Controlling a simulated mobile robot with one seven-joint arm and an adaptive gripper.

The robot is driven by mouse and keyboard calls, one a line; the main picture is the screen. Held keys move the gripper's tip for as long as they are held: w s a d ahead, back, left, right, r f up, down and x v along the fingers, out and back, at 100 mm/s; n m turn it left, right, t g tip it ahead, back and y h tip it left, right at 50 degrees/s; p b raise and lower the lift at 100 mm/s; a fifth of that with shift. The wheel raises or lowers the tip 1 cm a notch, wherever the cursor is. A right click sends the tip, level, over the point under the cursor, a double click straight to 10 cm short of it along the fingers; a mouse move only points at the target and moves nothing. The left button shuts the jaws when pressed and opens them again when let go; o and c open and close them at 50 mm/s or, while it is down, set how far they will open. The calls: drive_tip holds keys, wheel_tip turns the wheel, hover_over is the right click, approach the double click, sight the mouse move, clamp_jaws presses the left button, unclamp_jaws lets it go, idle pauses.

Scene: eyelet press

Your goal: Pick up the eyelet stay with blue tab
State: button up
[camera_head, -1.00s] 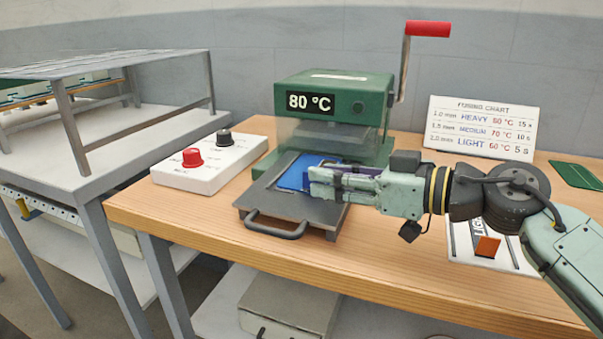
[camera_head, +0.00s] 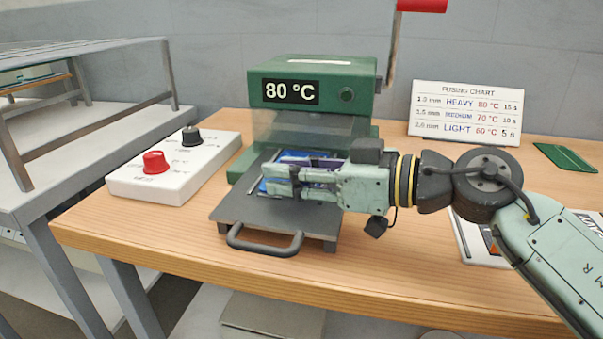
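My gripper (camera_head: 282,181) reaches in from the right, low over the press's pull-out tray. Blue material (camera_head: 262,187) lies on the tray at the fingertips, largely hidden by them. A purple piece (camera_head: 322,162) shows behind and between the fingers. I cannot tell whether the fingers touch or hold either piece, or how far apart they are. No eyelet stay with a blue tab can be made out clearly. The dark tray (camera_head: 275,215) with its front handle is pulled out from the green press (camera_head: 225,82), whose display reads 80 °C.
A white control box (camera_head: 125,185) with red and black knobs stands left of the press. A fusing chart (camera_head: 465,115) stands at the back right. A white card (camera_head: 467,240) lies partly behind my arm. The wooden bench (camera_head: 180,238) is clear in front of the tray.

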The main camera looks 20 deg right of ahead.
drive_tip(key=shift+c, duration=0.5)
clamp_jaws()
drive_tip(key=shift+r, duration=0.1)
